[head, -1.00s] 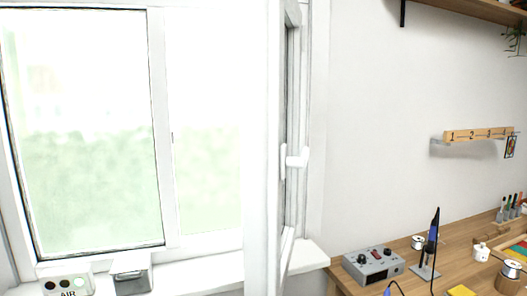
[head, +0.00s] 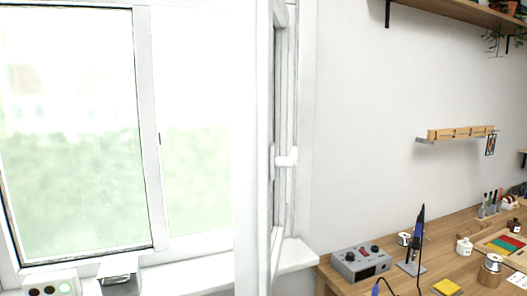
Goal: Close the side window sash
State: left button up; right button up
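The side window sash (head: 250,150) stands open on the right part of the white window, swung toward me and seen nearly edge-on. Its white handle (head: 286,161) sticks out to the right at mid height of the sash. The window opening behind it shows blurred green and bright white outside. To its left is another glazed pane (head: 72,140) in a white frame. Neither of my grippers is in view.
A white sill (head: 190,272) runs below the window, with a small box with round lights (head: 48,288) and a grey-lidded container (head: 118,272) on it. A wooden bench (head: 440,250) at right holds a grey control unit (head: 361,262) and a soldering iron stand (head: 412,262).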

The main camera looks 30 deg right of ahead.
aim_at(259, 32)
jog(key=k, duration=1)
jog(key=z, duration=0.65)
jog(key=i, duration=1)
jog(key=z, duration=0.05)
jog(key=k, duration=0.45)
jog(key=u, duration=0.4)
jog(key=i, duration=0.7)
jog(key=z, duration=0.15)
